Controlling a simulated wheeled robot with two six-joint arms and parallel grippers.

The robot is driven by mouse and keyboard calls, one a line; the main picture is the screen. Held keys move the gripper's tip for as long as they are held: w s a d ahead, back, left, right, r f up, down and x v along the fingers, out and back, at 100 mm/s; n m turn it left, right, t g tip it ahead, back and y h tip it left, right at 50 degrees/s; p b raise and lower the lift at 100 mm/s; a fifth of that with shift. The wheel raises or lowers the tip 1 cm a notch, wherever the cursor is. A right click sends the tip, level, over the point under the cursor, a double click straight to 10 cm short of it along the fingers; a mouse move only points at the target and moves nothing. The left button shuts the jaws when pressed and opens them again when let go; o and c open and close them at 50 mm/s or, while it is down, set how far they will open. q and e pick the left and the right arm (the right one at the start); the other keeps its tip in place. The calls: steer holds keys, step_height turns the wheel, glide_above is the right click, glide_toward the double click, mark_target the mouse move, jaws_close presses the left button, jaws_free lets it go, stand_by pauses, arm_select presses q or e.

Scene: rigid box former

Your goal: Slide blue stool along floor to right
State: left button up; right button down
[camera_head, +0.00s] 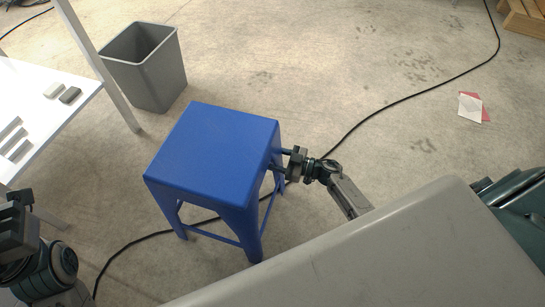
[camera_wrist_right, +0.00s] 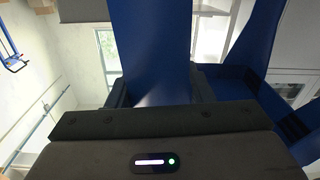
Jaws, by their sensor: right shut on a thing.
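The blue stool (camera_head: 215,148) stands upright on the concrete floor in the middle of the head view. My right gripper (camera_head: 281,160) is at the stool's right side, just below the seat edge, and is shut on the stool. In the right wrist view a blue stool leg (camera_wrist_right: 150,50) runs between the fingers of the right gripper (camera_wrist_right: 160,92). My left gripper (camera_head: 18,225) is at the lower left edge of the head view, away from the stool; its fingertips cannot be made out.
A grey bin (camera_head: 146,66) stands behind the stool to the left. A white table (camera_head: 40,115) is at the left. A black cable (camera_head: 400,98) crosses the floor and passes under the stool. Red and white papers (camera_head: 471,107) lie at the right. Floor right of the stool is mostly clear.

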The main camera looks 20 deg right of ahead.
steer(key=c, duration=0.7)
jaws_free()
steer(key=shift+o, duration=0.4)
steer(key=shift+s+d, duration=0.25)
steer(key=shift+d, duration=0.1)
steer(key=p+v, duration=0.2)
steer(key=v, duration=0.8)
